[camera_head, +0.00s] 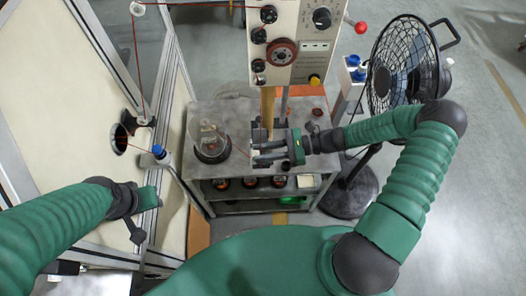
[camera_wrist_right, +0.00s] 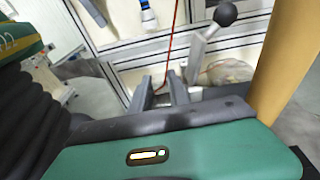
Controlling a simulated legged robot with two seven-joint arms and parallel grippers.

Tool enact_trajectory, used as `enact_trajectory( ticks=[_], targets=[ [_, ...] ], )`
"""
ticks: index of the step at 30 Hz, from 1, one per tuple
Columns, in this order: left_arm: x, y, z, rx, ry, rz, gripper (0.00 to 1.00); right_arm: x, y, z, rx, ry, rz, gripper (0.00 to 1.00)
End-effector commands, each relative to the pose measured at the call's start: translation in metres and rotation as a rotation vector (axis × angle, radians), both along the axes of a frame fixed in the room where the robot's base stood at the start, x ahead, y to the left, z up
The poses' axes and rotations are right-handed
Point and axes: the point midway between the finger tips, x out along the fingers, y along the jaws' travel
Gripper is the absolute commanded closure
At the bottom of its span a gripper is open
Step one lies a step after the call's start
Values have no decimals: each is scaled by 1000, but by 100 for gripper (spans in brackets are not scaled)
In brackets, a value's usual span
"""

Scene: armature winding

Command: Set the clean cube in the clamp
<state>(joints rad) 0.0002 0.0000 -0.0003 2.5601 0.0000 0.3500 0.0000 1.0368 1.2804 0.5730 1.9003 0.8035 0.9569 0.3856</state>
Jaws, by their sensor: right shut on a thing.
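My right gripper (camera_head: 266,152) reaches in from the right over the metal bench, in front of the yellow post. Its fingers point left and are shut on a small pale thing, mostly hidden, which I take to be the clean cube. In the right wrist view the two grey fingertips (camera_wrist_right: 165,92) show close together. A grey lever with a black ball knob (camera_wrist_right: 227,14) stands just beyond them; I cannot tell whether it belongs to the clamp. My left gripper (camera_head: 140,208) hangs at the left by the white frame, away from the bench; its fingers are not clear.
A clear dome on a dark base (camera_head: 212,148) stands on the bench, left of my right gripper. A control panel (camera_head: 290,42) rises behind it. A black fan (camera_head: 403,65) stands at the right. A red cord (camera_wrist_right: 174,40) passes behind the fingers. Copper-coloured spools (camera_head: 250,183) sit on the shelf below.

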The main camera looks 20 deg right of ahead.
Motion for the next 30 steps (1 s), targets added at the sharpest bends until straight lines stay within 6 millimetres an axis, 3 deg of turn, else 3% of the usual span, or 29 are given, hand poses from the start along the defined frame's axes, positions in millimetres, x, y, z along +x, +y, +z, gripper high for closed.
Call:
enact_trajectory(
  ticks=[1, 6, 30],
  targets=[
    [0, 0, -1, 0, 0, 0, 64, -1, -2, -4, -9, 4, -1, 74],
    [0, 0, 0, 0, 0, -1, 64, 0, -3, -3, -9, 2, -4, 53],
    [0, 0, 0, 0, 0, 0, 64, 3, -5, 0, -8, -4, -11, 53]
  ],
)
